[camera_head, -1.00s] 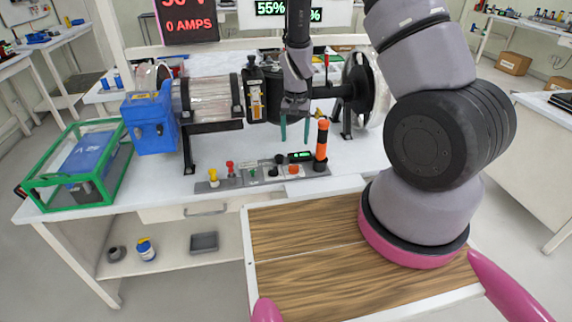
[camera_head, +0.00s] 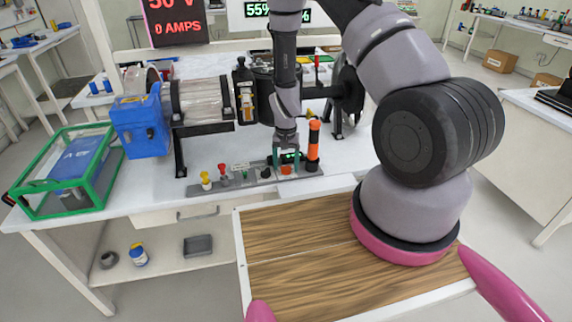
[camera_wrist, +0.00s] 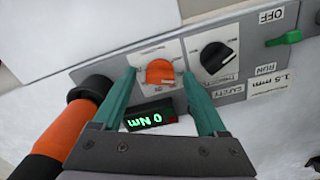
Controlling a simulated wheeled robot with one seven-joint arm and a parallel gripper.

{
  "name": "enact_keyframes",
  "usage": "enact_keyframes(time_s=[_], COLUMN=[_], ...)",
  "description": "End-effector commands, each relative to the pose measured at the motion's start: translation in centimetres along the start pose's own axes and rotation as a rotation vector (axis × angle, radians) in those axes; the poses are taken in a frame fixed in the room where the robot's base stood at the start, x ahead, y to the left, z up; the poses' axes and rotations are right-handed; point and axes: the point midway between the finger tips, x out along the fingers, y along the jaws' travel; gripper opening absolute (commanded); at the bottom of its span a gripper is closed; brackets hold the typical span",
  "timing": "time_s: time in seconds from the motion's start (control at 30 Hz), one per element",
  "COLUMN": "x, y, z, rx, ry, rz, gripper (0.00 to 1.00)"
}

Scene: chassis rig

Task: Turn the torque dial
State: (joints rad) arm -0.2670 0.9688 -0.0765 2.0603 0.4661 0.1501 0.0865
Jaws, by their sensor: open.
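The orange dial (camera_wrist: 160,73) is a knob on the grey control panel, beside a small display (camera_wrist: 151,119) reading 0 Nm. I take it to be the torque dial; its own label is too small to read. My gripper (camera_wrist: 160,82) is open, one green finger on each side of the orange dial, with the tips close to the panel. I cannot tell whether the fingers touch the knob. In the head view the orange dial (camera_head: 287,170) shows just below my gripper (camera_head: 286,163), near the panel's right end.
A black knob (camera_wrist: 216,57) sits right beside the right finger in the wrist view. An orange and black post (camera_head: 313,145) stands close to the right of my gripper. A red knob (camera_head: 223,173) and a yellow knob (camera_head: 206,181) are further left. A motor rig stands behind.

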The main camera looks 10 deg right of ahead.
Motion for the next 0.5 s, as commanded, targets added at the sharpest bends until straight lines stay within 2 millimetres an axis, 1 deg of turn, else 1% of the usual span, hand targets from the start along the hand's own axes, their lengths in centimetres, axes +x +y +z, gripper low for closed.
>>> enact_keyframes(time_s=[0.1,0.13,0.17,0.2,0.27,0.3,0.33,0.5], x=[-0.03,-0.03,-0.04,-0.04,-0.04,-0.05,-0.05,-0.06], y=[-0.01,-0.01,0.00,0.00,0.00,0.00,0.00,0.01], z=[-0.01,-0.01,-0.01,-0.01,-0.01,-0.01,-0.01,-0.02], rx=[0.000,0.000,0.000,0.000,0.001,0.001,0.001,0.006], ry=[0.000,0.000,0.000,0.000,0.000,0.000,0.000,0.000], rz=[0.000,0.000,0.000,0.000,0.000,0.000,0.000,0.000], gripper=[0.75,0.71,0.60,0.44,0.21,0.06,0.00,0.00])
